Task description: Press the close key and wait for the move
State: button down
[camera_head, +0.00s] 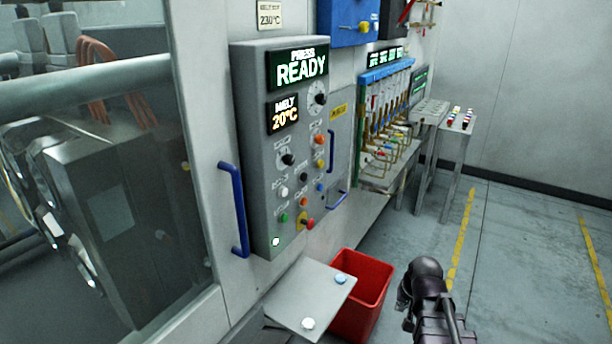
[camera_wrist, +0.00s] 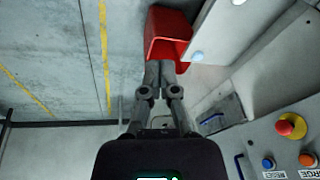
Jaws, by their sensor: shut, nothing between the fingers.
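The grey press control panel (camera_head: 262,150) is on the machine front at centre in the head view. Its displays read PRESS READY and MELT 20°C. Several coloured keys and knobs sit below them; their labels are too small to read here, so I cannot tell which is the close key. A red mushroom button on yellow (camera_head: 305,222) is near the panel's bottom. It also shows in the wrist view (camera_wrist: 291,126), with blue (camera_wrist: 268,163) and orange (camera_wrist: 308,159) keys. My gripper (camera_wrist: 160,68) is shut and empty, apart from the panel, its fingertips in front of the red bin.
A red bin (camera_head: 376,290) stands on the floor beside a grey plate (camera_head: 300,290) bearing a white and a blue round piece. A blue handle (camera_head: 238,210) and a window are left of the panel. A rack (camera_head: 385,75) stands further back. The floor at right is open.

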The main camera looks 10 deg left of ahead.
aim_at(304, 177)
jog(key=w+a+r+m+t+y+p, duration=0.5)
jog(key=w+a+r+t, duration=0.6)
jog(key=w+a+r, duration=0.9)
jog(key=shift+w+a+r+m+p, duration=0.4)
jog(key=shift+w+r+m+p, duration=0.3)
jog(key=shift+p, duration=0.4)
jog(key=shift+w+a, duration=0.1)
jog(key=shift+w, duration=0.05)
jog(key=w+a, duration=0.3)
jog(key=a, duration=0.5)
